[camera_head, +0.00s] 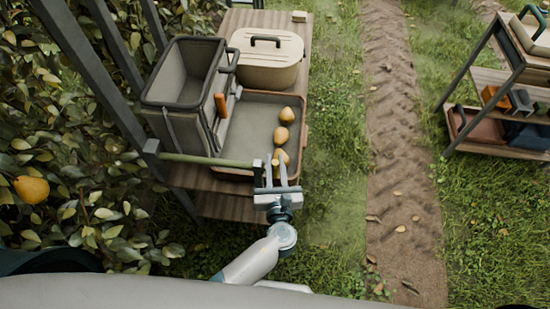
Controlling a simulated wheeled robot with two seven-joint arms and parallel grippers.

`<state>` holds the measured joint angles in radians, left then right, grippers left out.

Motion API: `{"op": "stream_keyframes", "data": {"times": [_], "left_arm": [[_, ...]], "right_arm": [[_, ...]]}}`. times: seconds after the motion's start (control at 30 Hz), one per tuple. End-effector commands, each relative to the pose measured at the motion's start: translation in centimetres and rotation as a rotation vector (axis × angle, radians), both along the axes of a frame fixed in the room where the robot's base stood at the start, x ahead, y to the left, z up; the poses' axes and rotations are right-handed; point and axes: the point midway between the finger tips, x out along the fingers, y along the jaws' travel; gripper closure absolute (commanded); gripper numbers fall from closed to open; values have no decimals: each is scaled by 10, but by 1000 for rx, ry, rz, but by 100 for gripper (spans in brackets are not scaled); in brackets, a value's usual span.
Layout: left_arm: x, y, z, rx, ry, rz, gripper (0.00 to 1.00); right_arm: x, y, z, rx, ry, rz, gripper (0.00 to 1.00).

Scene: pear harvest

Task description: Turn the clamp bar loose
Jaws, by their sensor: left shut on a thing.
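My right gripper is not in view.
A lidded tan box (266,60) stands behind. Leafy hedge is left; grass and a dirt path are right, before a shelf rack (490,75).

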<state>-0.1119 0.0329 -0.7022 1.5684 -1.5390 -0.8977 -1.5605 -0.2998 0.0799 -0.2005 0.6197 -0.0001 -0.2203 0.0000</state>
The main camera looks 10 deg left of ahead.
Motion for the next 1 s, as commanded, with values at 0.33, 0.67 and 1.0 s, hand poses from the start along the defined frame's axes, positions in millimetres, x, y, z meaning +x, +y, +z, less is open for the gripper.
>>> {"op": "stream_keyframes", "data": {"times": [0.33,0.67,1.0], "left_arm": [[5,0,7,-2,186,1,100],[13,0,2,-4,414,1,100],[21,0,-6,-1,713,-2,100]], "right_arm": [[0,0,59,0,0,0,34],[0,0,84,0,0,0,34],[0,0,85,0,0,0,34]]}}
